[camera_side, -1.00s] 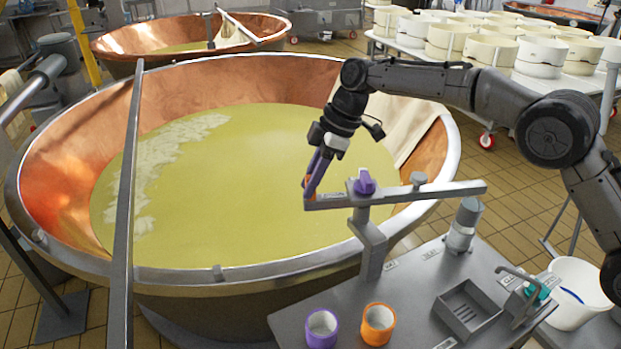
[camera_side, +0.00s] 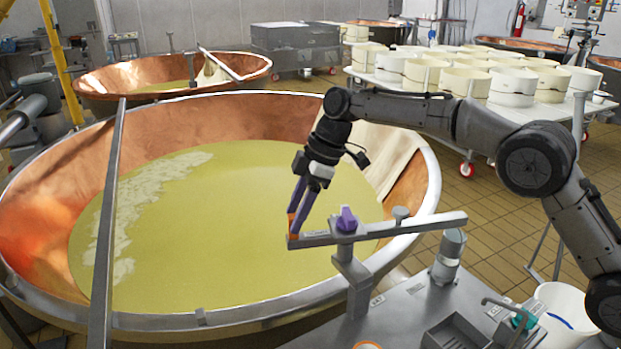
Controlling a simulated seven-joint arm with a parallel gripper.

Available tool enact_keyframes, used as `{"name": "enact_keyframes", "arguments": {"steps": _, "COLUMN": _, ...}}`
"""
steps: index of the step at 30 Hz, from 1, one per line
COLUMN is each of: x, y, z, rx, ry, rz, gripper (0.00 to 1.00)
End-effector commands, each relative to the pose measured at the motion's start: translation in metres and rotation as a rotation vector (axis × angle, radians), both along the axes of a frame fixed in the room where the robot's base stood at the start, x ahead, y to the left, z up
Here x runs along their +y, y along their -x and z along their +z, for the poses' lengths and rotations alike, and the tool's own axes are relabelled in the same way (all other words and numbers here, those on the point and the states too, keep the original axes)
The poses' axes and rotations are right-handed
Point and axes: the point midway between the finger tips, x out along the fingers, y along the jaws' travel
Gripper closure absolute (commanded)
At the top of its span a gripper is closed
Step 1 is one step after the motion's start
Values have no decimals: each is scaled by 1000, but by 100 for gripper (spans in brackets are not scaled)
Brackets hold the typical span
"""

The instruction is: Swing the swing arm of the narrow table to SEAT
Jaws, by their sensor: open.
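The swing arm (camera_side: 425,224) is a flat grey bar on an upright post (camera_side: 358,285) at the edge of the narrow table (camera_side: 395,325). A purple knob (camera_side: 346,220) sits on the bar above the post. The bar's left end reaches over the vat, and its right end lies over the table. My gripper (camera_side: 293,232) points down at the bar's left end, with purple fingers and orange tips. It is open. The tips are at or touching the bar end; I cannot tell if they straddle it. Small labels on the tabletop are too small to read.
The large copper vat (camera_side: 50,215) of yellow liquid lies under the bar's left end. A metal cylinder (camera_side: 448,257), a grey tray (camera_side: 458,336) and a white bucket (camera_side: 565,312) are at the right. A long beam (camera_side: 108,220) crosses the vat's left side.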

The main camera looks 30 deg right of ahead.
Motion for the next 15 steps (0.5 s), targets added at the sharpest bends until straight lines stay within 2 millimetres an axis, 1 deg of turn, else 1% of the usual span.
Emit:
{"name": "enact_keyframes", "arguments": {"steps": 1, "x": -4, "y": 0, "z": 11, "rx": -6, "ry": -2, "rz": -2, "gripper": 44}}
{"name": "enact_keyframes", "arguments": {"steps": 9, "x": -26, "y": 6, "z": 65, "rx": -8, "ry": -2, "rz": -2, "gripper": 44}}
{"name": "enact_keyframes", "arguments": {"steps": 15, "x": -38, "y": 9, "z": 95, "rx": -5, "ry": -2, "rz": -2, "gripper": 44}}
